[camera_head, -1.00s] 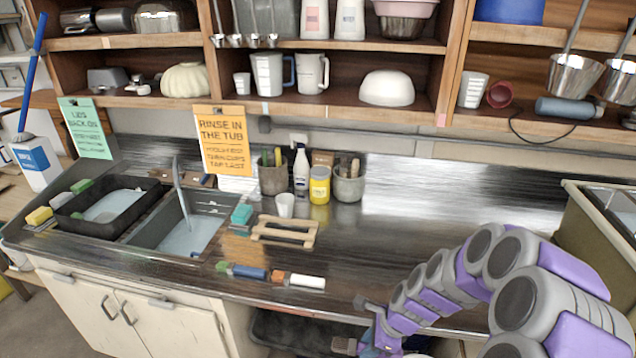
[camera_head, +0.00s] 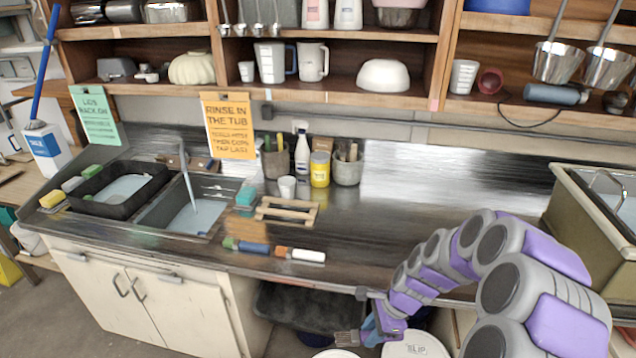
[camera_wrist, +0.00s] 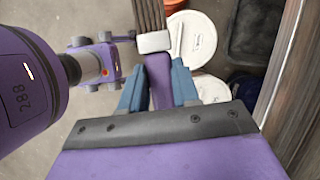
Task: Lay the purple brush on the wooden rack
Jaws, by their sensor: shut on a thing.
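The purple brush (camera_wrist: 158,78) has a purple handle, a pale ferrule and dark bristles. My gripper (camera_wrist: 160,88) is shut on its handle between two blue fingers in the wrist view. In the head view the brush's bristle end (camera_head: 347,338) points left from my gripper (camera_head: 374,335), low in front of the counter and below its edge. The wooden rack (camera_head: 289,203), a small slatted frame, lies on the counter behind and left of my gripper. It looks empty, and my gripper is well apart from it.
Two brushes, one blue-handled (camera_head: 254,247) and one white-handled (camera_head: 308,255), lie in front of the rack. A white cup (camera_head: 287,187) and tool pots stand behind it. White-lidded buckets (camera_head: 415,346) stand on the floor below my gripper. The counter right of the rack is clear.

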